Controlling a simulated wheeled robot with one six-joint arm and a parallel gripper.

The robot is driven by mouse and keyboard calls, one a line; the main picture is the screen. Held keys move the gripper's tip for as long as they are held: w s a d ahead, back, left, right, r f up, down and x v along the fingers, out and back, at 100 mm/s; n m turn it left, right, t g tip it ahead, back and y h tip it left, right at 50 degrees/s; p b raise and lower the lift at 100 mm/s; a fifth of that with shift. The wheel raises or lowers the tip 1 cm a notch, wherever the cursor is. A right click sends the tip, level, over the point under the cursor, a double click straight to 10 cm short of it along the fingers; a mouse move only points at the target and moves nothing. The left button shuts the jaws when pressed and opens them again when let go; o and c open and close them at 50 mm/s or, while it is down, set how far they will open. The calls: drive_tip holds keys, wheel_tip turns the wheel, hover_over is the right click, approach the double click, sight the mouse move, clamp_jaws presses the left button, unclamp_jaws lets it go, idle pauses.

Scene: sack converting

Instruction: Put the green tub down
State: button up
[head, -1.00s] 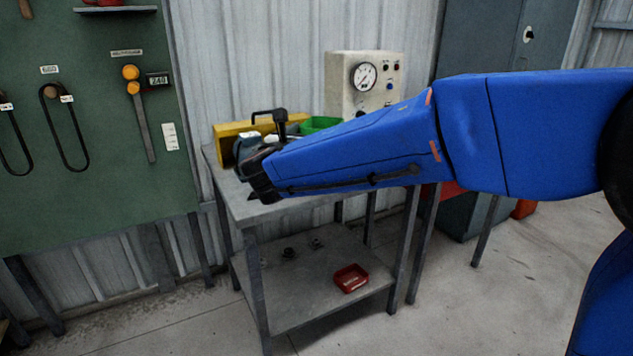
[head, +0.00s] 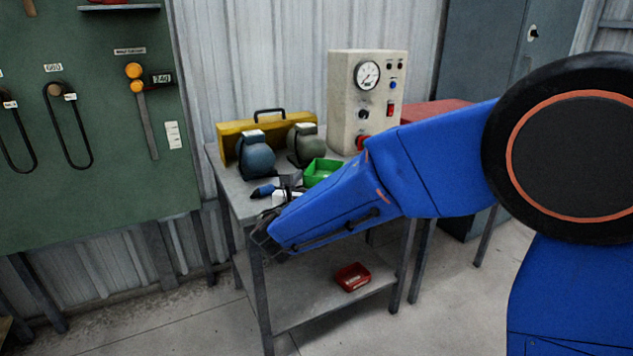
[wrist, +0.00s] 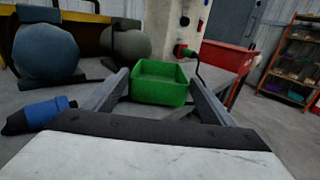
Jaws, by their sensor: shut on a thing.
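The green tub (head: 322,172) is over the right part of the grey bench top, in front of the control box. In the wrist view the tub (wrist: 160,88) sits upright between the two grey fingers of my gripper (wrist: 160,80), which is shut on it. In the head view my gripper (head: 290,184) reaches in from the left of the tub, partly hidden by my blue arm. The tub's front side is partly hidden by the arm. I cannot tell whether its base touches the bench top.
On the grey bench (head: 236,197) stand a blue rounded vessel (head: 257,160), a grey-green one (head: 306,146), a yellow case (head: 226,137) and a gauge box (head: 343,104). A blue-handled tool (head: 264,191) lies near my gripper. A red tray (head: 352,277) is on the lower shelf.

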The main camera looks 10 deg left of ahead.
drive_tip(key=shift+f, duration=0.15)
drive_tip(key=o, duration=1.1)
drive_tip(key=s, duration=0.4)
drive_tip(key=s+a, duration=0.1)
drive_tip(key=s, duration=0.3)
drive_tip(key=s+a, duration=0.1)
drive_tip(key=s, duration=0.2)
drive_tip(key=shift+s+a, duration=0.1)
drive_tip(key=shift+s, duration=0.3)
